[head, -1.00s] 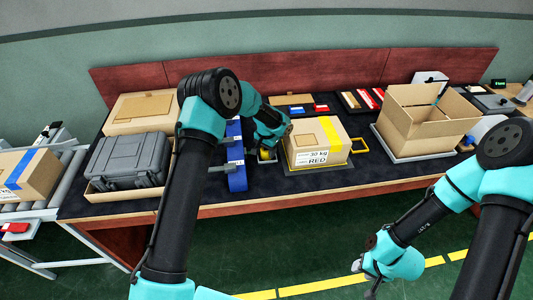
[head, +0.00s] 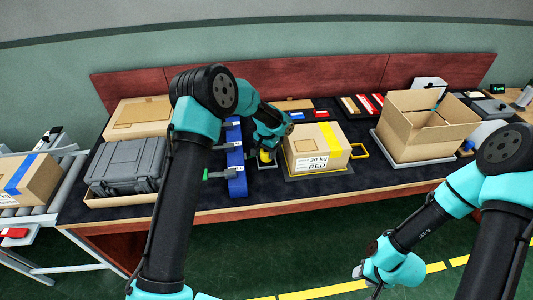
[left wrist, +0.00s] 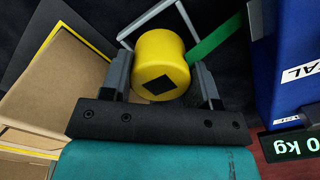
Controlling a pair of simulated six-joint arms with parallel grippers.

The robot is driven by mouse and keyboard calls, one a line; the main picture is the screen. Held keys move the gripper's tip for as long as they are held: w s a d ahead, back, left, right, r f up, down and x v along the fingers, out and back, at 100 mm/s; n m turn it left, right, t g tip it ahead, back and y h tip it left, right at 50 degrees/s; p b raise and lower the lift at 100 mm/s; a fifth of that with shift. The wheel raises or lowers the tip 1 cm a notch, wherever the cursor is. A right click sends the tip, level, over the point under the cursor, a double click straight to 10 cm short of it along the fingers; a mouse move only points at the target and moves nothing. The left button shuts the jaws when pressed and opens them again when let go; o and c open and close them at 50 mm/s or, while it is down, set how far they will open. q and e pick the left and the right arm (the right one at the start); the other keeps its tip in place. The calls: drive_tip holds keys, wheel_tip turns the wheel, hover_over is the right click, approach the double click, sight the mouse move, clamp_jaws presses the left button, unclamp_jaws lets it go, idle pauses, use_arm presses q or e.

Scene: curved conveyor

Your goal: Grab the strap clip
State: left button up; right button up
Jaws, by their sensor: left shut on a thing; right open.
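My left gripper (left wrist: 162,80) is shut on a yellow cylinder with a black diamond mark on its end (left wrist: 160,72). The fingers press on both sides of it. In the head view the yellow cylinder (head: 266,156) shows below the left gripper (head: 268,147), between the blue stand and the carton; the arm partly hides it. Nothing is marked as a strap clip, and I cannot tell if this cylinder is it. A green strip (left wrist: 214,40) runs beside the cylinder in the wrist view. My right gripper (head: 368,278) hangs open and empty in front of the table.
A carton marked 30 kg RED (head: 317,147) stands right of the left gripper. The blue stand (head: 236,172) is close on its left. The floor in front is clear.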

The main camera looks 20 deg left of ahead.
use_arm(q)
drive_tip(key=s+d, duration=0.1)
drive_tip(key=s, duration=0.3)
drive_tip(key=s+d+r, duration=0.1)
drive_tip(key=s, duration=0.4)
drive_tip(key=s+d, duration=0.2)
drive_tip(key=s, duration=0.3)
drive_tip(key=shift+s+r, duration=0.15)
drive_tip(key=shift+s, duration=0.05)
drive_tip(key=shift+d, duration=0.1)
